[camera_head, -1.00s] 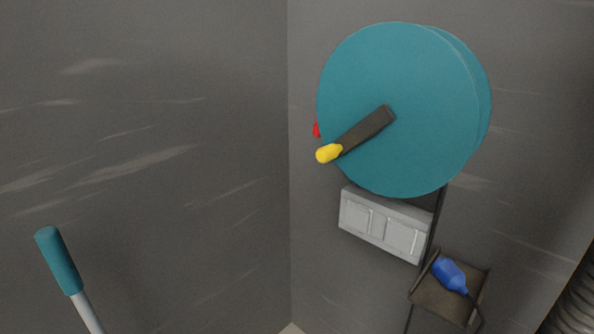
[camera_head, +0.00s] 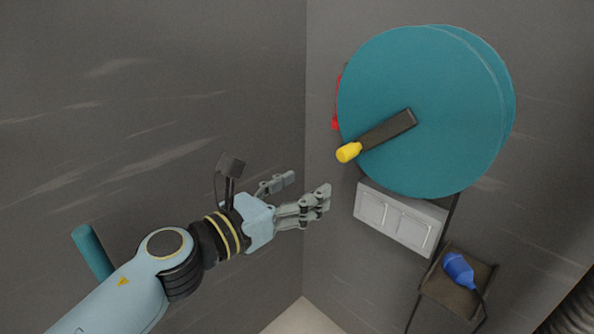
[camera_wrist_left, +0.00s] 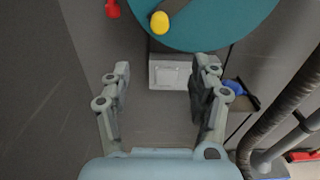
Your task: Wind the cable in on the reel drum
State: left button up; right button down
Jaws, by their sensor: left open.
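The teal reel drum (camera_head: 440,90) is mounted on the wall at the right. A dark crank arm (camera_head: 387,131) on its face points down and left and ends in a yellow knob (camera_head: 348,152). My left gripper (camera_head: 310,190) is open and empty, below and left of the knob and apart from it. In the left wrist view, the open fingers (camera_wrist_left: 160,88) point toward the wall below the drum (camera_wrist_left: 215,18), with the yellow knob (camera_wrist_left: 160,22) beyond them. A dark cable (camera_head: 449,215) runs down from the drum. The right gripper is not in view.
A grey double switch box (camera_head: 400,217) sits under the drum. A blue plug-like piece (camera_head: 459,270) rests on a dark bracket (camera_head: 452,296) at lower right. A red part (camera_head: 336,122) shows behind the drum's left edge. A teal-topped handle (camera_head: 92,250) stands at left.

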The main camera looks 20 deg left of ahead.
aim_at(341, 157)
pick_arm(q)
jog(key=x, duration=0.4)
jog(key=r+x, duration=0.1)
jog(key=x, duration=0.3)
jog(key=r+x, duration=0.1)
jog(key=x, duration=0.3)
jog(key=shift+w+d+r, duration=0.1)
jog(key=shift+w, duration=0.1)
jog(key=shift+c, duration=0.2)
jog(key=c, duration=1)
